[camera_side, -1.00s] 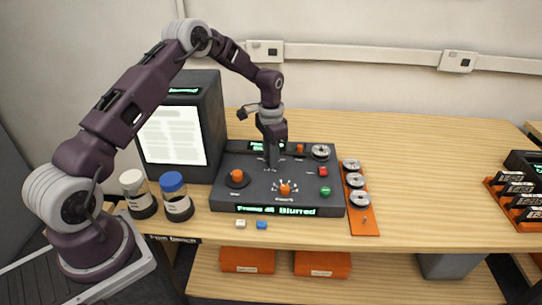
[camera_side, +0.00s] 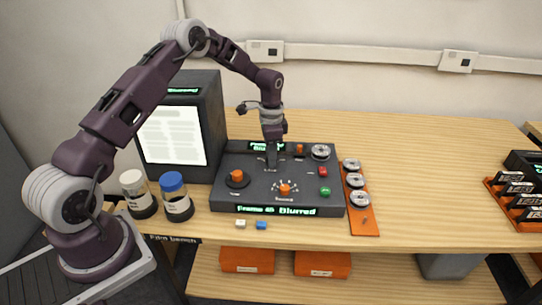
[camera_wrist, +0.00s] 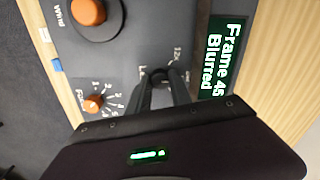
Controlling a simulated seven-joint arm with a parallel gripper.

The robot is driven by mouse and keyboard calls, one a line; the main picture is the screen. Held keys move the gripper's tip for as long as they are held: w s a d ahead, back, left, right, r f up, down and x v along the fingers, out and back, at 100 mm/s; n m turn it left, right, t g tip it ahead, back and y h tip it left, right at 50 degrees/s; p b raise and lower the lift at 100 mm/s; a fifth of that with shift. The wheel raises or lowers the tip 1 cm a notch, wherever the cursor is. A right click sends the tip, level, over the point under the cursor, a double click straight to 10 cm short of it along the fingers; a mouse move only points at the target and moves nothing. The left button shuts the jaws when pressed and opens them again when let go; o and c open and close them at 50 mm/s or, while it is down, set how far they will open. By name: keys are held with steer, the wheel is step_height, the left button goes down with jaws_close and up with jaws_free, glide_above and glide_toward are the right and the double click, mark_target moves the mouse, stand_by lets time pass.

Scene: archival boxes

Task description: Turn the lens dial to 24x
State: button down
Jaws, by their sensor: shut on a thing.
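The lens dial (camera_wrist: 157,70) is a small dark knob on the top of a dark grey reader console (camera_side: 222,198). A "12x" label shows beside it in the wrist view; its other marks are hidden or too small to read. My gripper (camera_wrist: 157,77) points down with its two fingers closed on the dial's sides. In the side view my gripper (camera_side: 271,165) stands over the console's middle, and the dial is hidden by the fingers. The dial's exact setting cannot be read.
An orange wind knob (camera_side: 237,175) and an orange numbered knob (camera_side: 285,188) are close by. Red (camera_side: 322,171) and green (camera_side: 325,191) buttons sit right. A lit screen (camera_side: 173,135) and two jars, one blue-lidded (camera_side: 175,190), stand left. Reels (camera_side: 354,180) lie on an orange strip.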

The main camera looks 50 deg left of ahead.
steer(key=c, duration=1.2)
jaws_free()
steer(key=shift+o, duration=0.2)
steer(key=shift+r, duration=0.1)
step_height(320, 180, up, 6)
steer(key=shift+r, duration=0.5)
